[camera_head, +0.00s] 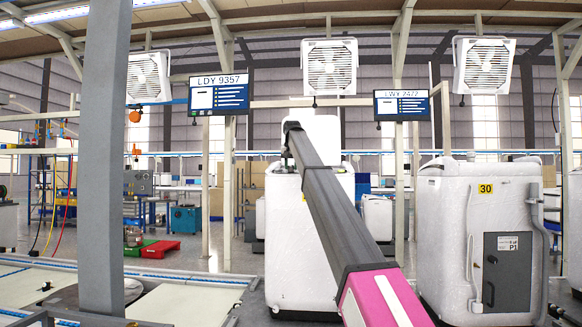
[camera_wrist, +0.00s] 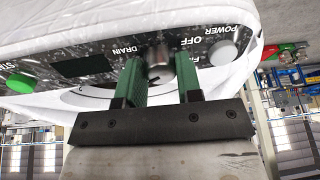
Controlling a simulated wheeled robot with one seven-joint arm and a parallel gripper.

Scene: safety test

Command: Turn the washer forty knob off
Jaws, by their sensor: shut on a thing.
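The metal knob (camera_wrist: 158,60) sits on the dark speckled panel of a white washer, seen upside down in the wrist view. The words "OFF", "DRAIN" and a partly covered word starting with "FI" stand around it. My gripper (camera_wrist: 160,72) has its two green fingers on either side of the knob and is shut on it. I cannot tell where the knob points. In the head view my arm reaches to the top of the middle white washer (camera_head: 290,250) and hides part of its front. No number forty shows.
A white button (camera_wrist: 222,54) by "POWER" and a green button (camera_wrist: 20,83) are on the panel. A washer marked 30 (camera_head: 480,240) stands at the right. A grey post (camera_head: 103,160) rises at the left. Open floor lies left of the middle washer.

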